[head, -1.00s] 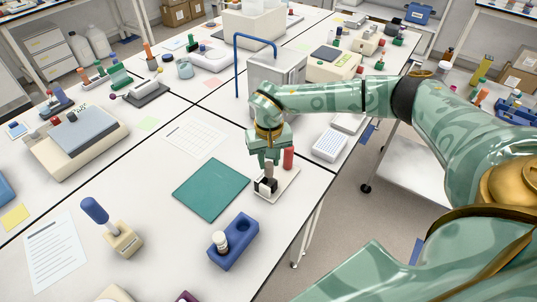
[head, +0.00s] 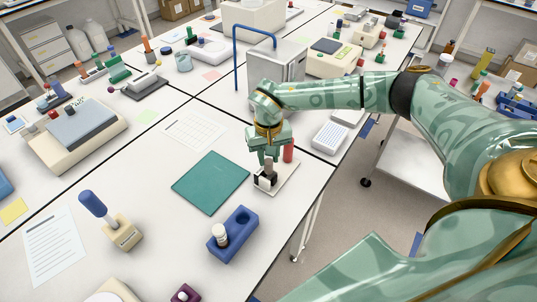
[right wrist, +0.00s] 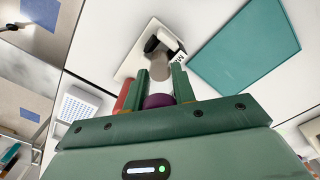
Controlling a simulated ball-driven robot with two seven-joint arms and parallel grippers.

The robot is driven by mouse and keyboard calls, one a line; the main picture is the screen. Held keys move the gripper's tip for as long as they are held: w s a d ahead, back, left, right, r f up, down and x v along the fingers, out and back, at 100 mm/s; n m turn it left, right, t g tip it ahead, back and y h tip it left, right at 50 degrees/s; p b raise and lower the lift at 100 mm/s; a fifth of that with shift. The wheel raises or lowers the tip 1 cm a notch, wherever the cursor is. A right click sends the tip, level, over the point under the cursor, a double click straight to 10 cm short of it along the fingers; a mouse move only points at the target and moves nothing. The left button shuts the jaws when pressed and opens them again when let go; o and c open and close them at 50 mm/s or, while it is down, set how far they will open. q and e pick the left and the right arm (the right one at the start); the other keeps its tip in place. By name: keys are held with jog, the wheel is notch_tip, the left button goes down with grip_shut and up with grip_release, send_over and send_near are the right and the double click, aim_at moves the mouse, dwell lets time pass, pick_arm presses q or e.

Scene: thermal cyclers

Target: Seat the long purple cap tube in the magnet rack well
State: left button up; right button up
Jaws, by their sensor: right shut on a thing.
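My right gripper (head: 268,158) is shut on the long purple cap tube, just over the magnet rack (head: 286,184). In the right wrist view the purple cap (right wrist: 158,101) sits between the two green fingers (right wrist: 160,84). The tube's greyish body (right wrist: 160,72) points away from me towards the rack. The magnet rack also shows in the right wrist view (right wrist: 128,66), with a white base, a black block and a white label. The tube's lower end is at the block, but I cannot tell whether it is inside the well. My left gripper is not in view.
A red cylinder (head: 288,151) stands close beside the gripper, at the rack's back edge. A teal mat (head: 210,182) lies left of the rack. A blue holder (head: 235,243) with a white-capped tube stands in front. The table edge is to the right.

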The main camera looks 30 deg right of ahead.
aim_at(269, 166)
jog(key=shift+p, duration=0.5)
dwell(1.0)
jog(key=shift+f+b, duration=1.45)
jog(key=shift+f, duration=0.9)
jog(key=o, duration=1.1)
jog(key=shift+r, duration=0.1)
notch_tip(269, 166, up, 16)
jog(key=shift+r+p, duration=0.1)
jog(key=shift+p, duration=0.6)
jog(key=shift+c, duration=0.2)
